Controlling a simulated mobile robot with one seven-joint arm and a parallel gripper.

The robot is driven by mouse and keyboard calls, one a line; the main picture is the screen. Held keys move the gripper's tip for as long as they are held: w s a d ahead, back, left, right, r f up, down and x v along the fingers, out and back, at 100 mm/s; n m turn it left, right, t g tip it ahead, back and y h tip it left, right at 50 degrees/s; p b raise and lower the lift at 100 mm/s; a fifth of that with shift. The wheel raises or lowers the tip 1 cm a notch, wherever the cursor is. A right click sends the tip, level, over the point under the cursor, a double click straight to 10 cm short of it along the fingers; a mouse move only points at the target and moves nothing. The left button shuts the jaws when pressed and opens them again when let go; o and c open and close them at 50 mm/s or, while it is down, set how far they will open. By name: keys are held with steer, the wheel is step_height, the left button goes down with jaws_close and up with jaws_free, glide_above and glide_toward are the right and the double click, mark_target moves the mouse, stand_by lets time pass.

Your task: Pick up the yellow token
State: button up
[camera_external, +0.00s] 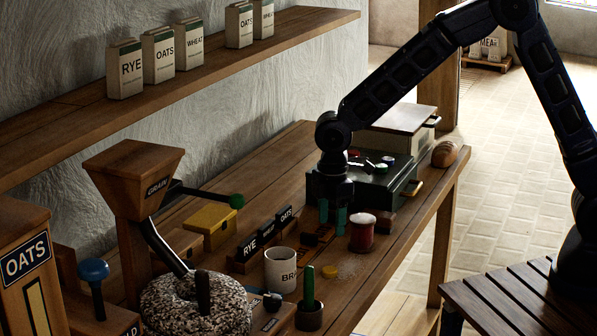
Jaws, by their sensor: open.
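A small round yellow piece, apparently the yellow token (330,271), lies on the wooden bench between the white mug (280,270) and the red jar (362,232). It looks flat and nothing covers it. My gripper (331,218) points down over the bench, farther back than the yellow piece and apart from it. Its two teal fingers are spread, with nothing seen between them. A dark-marked wooden rack (318,236) shows just below the fingers; I cannot tell the gap between them.
A small pot with a green upright handle (309,311) stands in front of the yellow piece. Labelled blocks (265,236) and a millstone (196,305) are to the left. A dark green box (378,183) with small coloured pieces on top stands behind my gripper. A shelf (190,85) runs above.

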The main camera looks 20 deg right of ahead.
steer(key=s+a+f, duration=0.1)
glide_above(330, 269)
steer(key=f, duration=0.5)
steer(key=shift+s+a+f, duration=0.1)
steer(key=shift+s+a, duration=0.05)
steer(key=shift+a, duration=0.25)
steer(key=shift+d+f, duration=0.2)
steer(key=shift+f, duration=1.25)
steer(key=shift+d+f, duration=0.15)
steer(key=shift+f, duration=1.25)
steer(key=shift+c, duration=0.2)
steer(key=c, duration=1)
